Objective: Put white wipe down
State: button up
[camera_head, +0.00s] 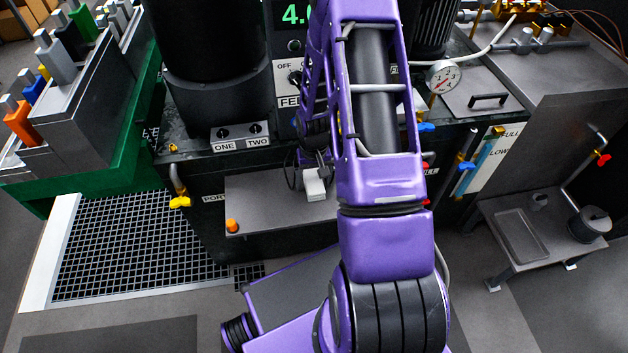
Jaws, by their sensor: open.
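A small white block-like thing (315,186), which looks like the white wipe, is at the grey shelf (270,195) on the front of the dark machine. My gripper (314,166) is just above and behind it, small in the view and partly hidden by my purple arm. The jaws are open. I cannot tell whether the fingers still touch the wipe or whether it lies flat on the shelf.
An orange knob (232,225) sits at the shelf's left front corner. A yellow-handled tap (179,202) juts out left of the shelf. A floor grating (120,245) lies at left. A low bench (550,230) with a tray (520,235) and a dark pot (589,224) stands at right.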

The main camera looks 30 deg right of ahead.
aim_at(314, 181)
notch_tip(314, 181, up, 12)
jog(key=p, duration=0.1)
jog(key=shift+r+p, duration=0.2)
jog(key=shift+p, duration=0.1)
dwell(0.4)
